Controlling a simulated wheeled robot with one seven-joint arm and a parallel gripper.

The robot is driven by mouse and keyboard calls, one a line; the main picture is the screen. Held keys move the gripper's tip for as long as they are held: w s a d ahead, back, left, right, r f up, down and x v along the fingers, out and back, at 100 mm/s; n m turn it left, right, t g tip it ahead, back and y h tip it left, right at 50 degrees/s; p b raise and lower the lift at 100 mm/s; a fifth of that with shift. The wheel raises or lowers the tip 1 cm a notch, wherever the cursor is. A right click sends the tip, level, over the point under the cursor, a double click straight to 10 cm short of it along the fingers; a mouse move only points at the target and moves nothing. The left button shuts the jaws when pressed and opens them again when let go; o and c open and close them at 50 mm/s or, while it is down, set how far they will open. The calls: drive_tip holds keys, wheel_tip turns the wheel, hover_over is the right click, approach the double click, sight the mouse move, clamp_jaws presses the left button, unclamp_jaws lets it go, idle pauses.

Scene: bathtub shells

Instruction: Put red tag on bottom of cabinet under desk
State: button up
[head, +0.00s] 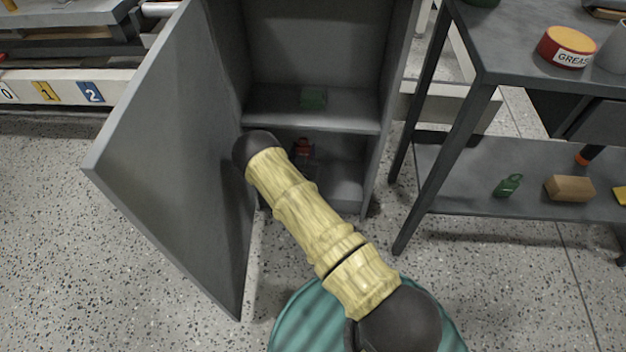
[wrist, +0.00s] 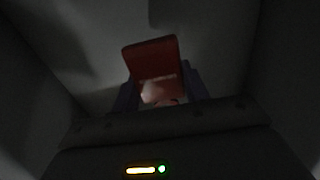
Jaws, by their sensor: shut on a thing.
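The red tag (wrist: 152,58) is between the fingers of my gripper (wrist: 160,92) in the dark wrist view, and my gripper is shut on it. In the head view the red tag (head: 302,146) is a small red patch inside the lower compartment of the grey cabinet (head: 385,70). My gripper (head: 303,158) is dim there, inside that compartment, beneath the shelf (head: 350,112). My arm hides part of the compartment. Whether the tag touches the cabinet bottom (head: 345,193) cannot be told.
The cabinet door (head: 170,150) stands open on the left.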

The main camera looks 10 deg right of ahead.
drive_tip(key=f+b, duration=0.2)
drive_tip(key=f, duration=0.1)
drive_tip(key=f+b, duration=0.2)
drive_tip(key=shift+d+f, duration=0.25)
drive_tip(key=shift+a+f, duration=0.1)
drive_tip(key=shift+f, duration=0.25)
drive_tip(key=shift+a+f, duration=0.1)
drive_tip(key=shift+a, duration=0.3)
drive_tip(key=shift+d+f+b, duration=0.1)
drive_tip(key=shift+d+b, duration=0.05)
drive_tip(key=shift+b, duration=0.15)
wheel_tip(320, 180, down, 4)
drive_tip(key=shift+d+r+b, duration=0.1)
drive_tip(key=shift+r+b, duration=0.15)
drive_tip(key=shift+b, duration=1)
drive_tip(key=shift+r, duration=0.1)
